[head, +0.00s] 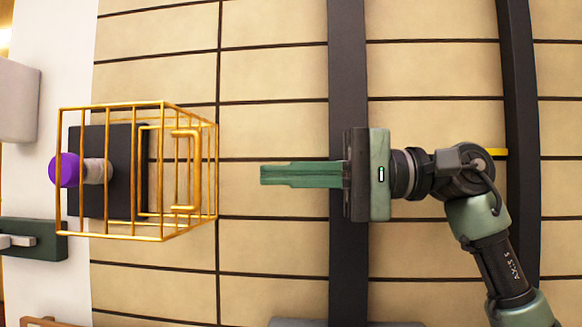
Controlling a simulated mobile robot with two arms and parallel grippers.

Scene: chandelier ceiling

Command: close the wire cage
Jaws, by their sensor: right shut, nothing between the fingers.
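The wire cage (110,237) is a box of gold-yellow wire at the left of the head view. A smaller wire frame with a bracket-like handle (186,208) shows toward its right side. I cannot tell from this view how far its door stands open. Through the wires I see a dark panel (120,165) and a purple ball-like thing (68,170) with a grey part. My right gripper (262,174) comes in from the right with its green fingers together and empty. Its tips point left at the cage, with a gap between them. My left gripper is out of view.
Tan planks with dark seams (270,75) fill the background, crossed by two dark upright bars (347,60). A grey block (18,100) and a dark green block (45,243) sit at the left edge. The space between gripper and cage looks clear.

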